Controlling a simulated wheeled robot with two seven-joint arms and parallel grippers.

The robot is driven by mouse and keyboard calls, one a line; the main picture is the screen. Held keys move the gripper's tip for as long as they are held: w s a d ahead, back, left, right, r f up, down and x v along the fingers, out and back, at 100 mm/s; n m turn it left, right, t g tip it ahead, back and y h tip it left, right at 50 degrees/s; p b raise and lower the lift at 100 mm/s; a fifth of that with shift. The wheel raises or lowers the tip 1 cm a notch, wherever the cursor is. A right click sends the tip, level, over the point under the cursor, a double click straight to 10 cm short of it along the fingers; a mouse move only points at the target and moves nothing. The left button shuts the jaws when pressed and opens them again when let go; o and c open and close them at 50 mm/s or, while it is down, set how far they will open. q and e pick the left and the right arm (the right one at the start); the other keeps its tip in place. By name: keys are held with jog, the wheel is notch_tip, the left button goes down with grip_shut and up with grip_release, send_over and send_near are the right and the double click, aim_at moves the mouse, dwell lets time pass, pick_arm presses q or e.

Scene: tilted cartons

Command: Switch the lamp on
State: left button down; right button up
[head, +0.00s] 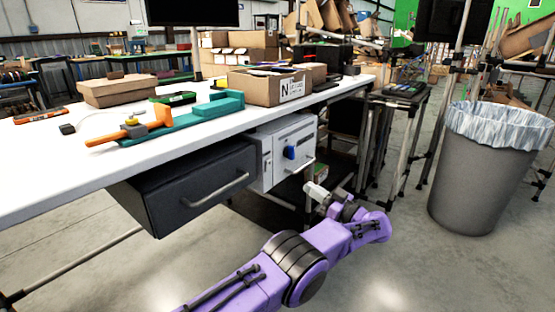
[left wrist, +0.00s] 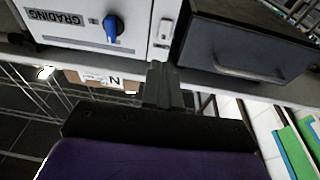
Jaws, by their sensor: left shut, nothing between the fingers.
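A white control box (head: 295,143) hangs under the white bench, with a blue knob (head: 290,152) on its face. In the left wrist view, a small white rocker switch (left wrist: 165,29) sits on a narrow pale panel (left wrist: 161,52) between the box and the dark drawer. The blue knob (left wrist: 112,29) is left of it, beside a GRADING label. My left gripper (head: 318,192) is below the bench front. Its fingers (left wrist: 160,70) are shut and empty, and appear just below the switch panel; contact cannot be told. No lamp is clearly identifiable. My right gripper is out of view.
A dark drawer (head: 188,185) with a bar handle hangs left of the switch panel. The bench (head: 45,165) holds cartons (head: 268,88), a teal piece (head: 205,115) and an orange-handled tool (head: 120,136). A grey bin (head: 478,185) stands at right. Floor in front is clear.

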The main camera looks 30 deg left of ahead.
aim_at(270, 162)
pick_arm(q)
jog(key=shift+s+d+r+n+g, duration=0.1)
jog(key=shift+d+r+n+g, duration=0.35)
jog(key=shift+r, duration=0.25)
jog(key=shift+a, duration=0.1)
jog(key=a, duration=0.4)
jog(key=a+r+b, duration=0.1)
jog(key=a, duration=0.4)
jog(key=w+a+r, duration=0.1)
jog(key=a, duration=0.3)
jog(key=shift+w+a+b, duration=0.1)
jog(key=shift+a+b, duration=0.25)
jog(key=shift+a, duration=0.05)
